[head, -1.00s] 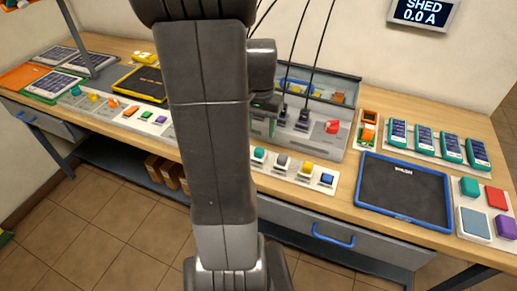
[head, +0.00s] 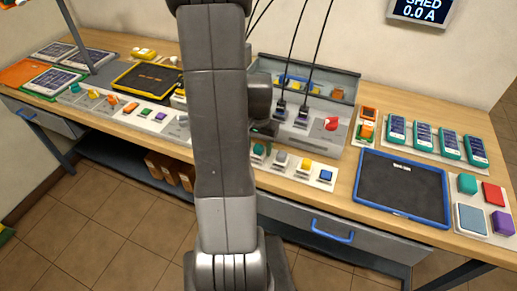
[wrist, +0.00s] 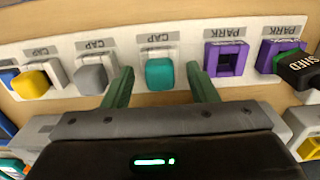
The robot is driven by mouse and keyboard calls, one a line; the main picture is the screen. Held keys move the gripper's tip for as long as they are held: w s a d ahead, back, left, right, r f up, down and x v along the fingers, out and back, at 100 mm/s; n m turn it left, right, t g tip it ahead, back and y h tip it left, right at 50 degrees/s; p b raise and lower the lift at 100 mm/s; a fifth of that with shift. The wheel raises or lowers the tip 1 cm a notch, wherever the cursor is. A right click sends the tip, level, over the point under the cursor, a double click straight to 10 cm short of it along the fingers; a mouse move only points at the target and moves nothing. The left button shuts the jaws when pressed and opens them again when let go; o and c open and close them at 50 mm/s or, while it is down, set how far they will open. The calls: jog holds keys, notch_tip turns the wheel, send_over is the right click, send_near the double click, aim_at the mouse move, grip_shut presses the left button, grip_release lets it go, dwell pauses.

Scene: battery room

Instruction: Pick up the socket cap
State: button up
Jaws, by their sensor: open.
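A row of caps sits on the white strip along the bench front. In the head view I see a teal cap (head: 259,150), a grey cap (head: 281,158), a yellow cap (head: 304,165) and a blue cap (head: 326,175). In the wrist view the teal cap (wrist: 160,73) sits on its plate labelled CAP, with the grey cap (wrist: 91,79) and yellow cap (wrist: 31,85) to its left. My gripper (wrist: 160,69) is open, its green fingers on either side of the teal cap with gaps showing. I cannot tell how far the fingertips are above the strip.
Purple PARK sockets (wrist: 226,58) stand right of the teal cap, one with a black SHED plug (wrist: 298,70) at it. Behind the caps is a grey console (head: 325,135) with cabled plugs and a red knob. A blue-rimmed tray (head: 402,222) lies to the right.

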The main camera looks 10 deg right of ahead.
jog(key=c, duration=1)
jog(key=shift+c, duration=0.2)
